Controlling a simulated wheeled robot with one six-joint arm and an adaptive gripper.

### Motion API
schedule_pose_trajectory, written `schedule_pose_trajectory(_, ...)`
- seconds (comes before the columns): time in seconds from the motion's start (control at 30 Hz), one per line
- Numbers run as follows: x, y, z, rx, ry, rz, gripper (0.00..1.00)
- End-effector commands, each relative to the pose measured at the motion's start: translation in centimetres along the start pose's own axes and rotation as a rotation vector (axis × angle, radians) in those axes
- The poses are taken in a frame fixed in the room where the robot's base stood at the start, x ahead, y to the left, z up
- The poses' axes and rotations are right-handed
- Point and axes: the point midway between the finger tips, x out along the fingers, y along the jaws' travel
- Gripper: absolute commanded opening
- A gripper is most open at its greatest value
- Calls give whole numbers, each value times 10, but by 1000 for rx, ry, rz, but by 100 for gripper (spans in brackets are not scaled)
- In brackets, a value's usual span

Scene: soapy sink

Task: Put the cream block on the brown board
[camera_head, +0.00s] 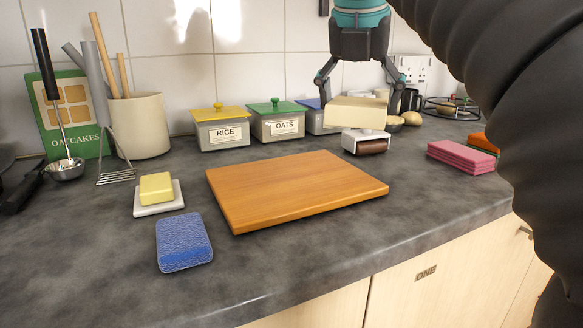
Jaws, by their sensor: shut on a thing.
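The cream block (356,113) is held up above the counter, behind and right of the brown board's back right part. My gripper (358,88) is shut on the cream block, one finger at each end, with the block roughly level. The brown board (290,188) lies flat on the grey counter in the middle of the view, and its top is bare. The block is apart from the board. The block's underside and its far side are hidden.
A small white and dark brown item (366,142) stands just below the block. A yellow block on a white dish (157,192) and a blue sponge (184,243) lie left of the board. Pink sponges (461,156) lie right. Lidded jars (221,130) stand behind.

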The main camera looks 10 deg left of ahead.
Motion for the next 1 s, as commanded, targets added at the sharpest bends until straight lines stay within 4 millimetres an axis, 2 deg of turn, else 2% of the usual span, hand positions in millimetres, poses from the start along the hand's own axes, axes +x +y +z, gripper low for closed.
schedule_pose_trajectory(0.3,32,63,-22,-6,2,-1,43)
schedule_pose_trajectory(0.5,48,92,-32,-2,1,-1,43)
schedule_pose_trajectory(0.67,53,100,-35,0,0,0,43)
schedule_pose_trajectory(0.9,82,100,-48,1,1,-2,43)
schedule_pose_trajectory(1.0,88,100,-50,2,-1,0,43)
